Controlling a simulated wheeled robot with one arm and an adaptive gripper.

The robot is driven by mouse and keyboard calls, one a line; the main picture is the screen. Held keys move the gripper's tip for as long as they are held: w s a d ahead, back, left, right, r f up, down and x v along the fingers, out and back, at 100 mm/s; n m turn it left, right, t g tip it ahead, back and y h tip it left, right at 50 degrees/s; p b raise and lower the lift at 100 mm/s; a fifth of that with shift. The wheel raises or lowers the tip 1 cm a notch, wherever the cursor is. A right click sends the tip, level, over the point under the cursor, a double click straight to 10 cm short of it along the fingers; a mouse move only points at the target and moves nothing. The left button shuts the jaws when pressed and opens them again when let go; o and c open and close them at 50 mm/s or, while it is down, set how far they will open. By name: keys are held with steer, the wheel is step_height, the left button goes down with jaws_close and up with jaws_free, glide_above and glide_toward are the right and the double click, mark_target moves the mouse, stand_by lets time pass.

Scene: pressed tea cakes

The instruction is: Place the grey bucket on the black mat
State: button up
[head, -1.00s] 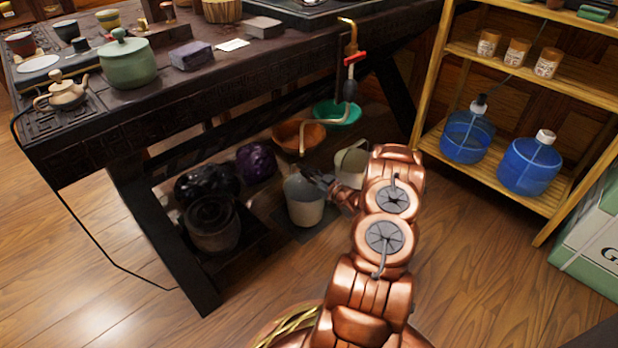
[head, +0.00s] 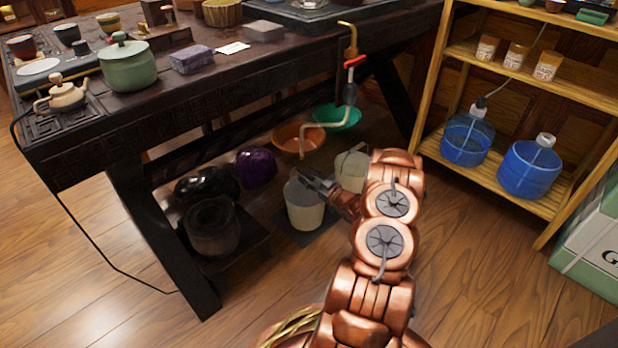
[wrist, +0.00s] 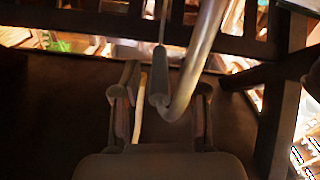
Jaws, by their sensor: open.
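The grey bucket (head: 304,206) stands upright under the dark table, on a dark square mat (head: 308,239) whose edges show around its base. My gripper (head: 314,184) is open beside the bucket's upper right rim in the head view. I cannot tell whether it touches the bucket. In the wrist view the two fingers (wrist: 163,105) are apart, with a thin pale strip and a curved grey pipe-like piece showing between or beyond them. I cannot tell what these belong to.
A cream bucket (head: 352,168) stands close behind on the right. An orange basin (head: 299,137), a green basin (head: 337,118), a purple bag (head: 256,166) and a dark pot (head: 213,230) are also under the table (head: 90,140). A tap pipe (head: 328,124) hangs above.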

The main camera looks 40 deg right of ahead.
steer(key=shift+s+r, duration=0.2)
steer(key=s+p, duration=0.5)
steer(key=s, duration=0.6)
steer(key=shift+s+a, duration=0.15)
steer(key=shift+s, duration=0.15)
steer(key=shift+f, duration=0.1)
